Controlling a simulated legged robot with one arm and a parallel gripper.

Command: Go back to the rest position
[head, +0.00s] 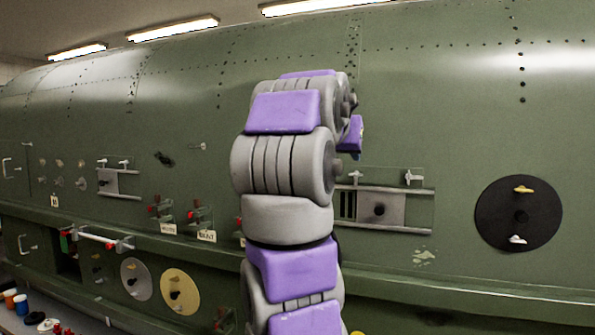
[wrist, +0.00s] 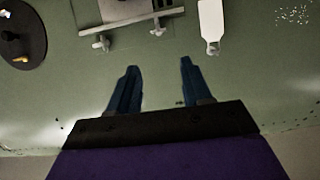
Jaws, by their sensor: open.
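My gripper (wrist: 158,80) shows in the wrist view with its two blue fingers apart and nothing between them. It faces the green fuselage skin (wrist: 150,60); I cannot tell the distance. In the head view my purple and grey arm stands upright in front of the fuselage (head: 450,110), and the gripper is mostly hidden behind it. A sliding panel with a grey plate (head: 385,208) lies just right of the arm. In the wrist view the panel's rail and knobs (wrist: 130,33) are beyond the fingers, with a white tag-like plate (wrist: 210,25) beside them.
A black disc (head: 519,213) with two light knobs is at the right; it also shows in the wrist view (wrist: 22,35). Red-handled levers (head: 197,212), a silver disc (head: 136,279) and a yellow disc (head: 180,291) are left of the arm. A bench (head: 60,315) holds small cups at lower left.

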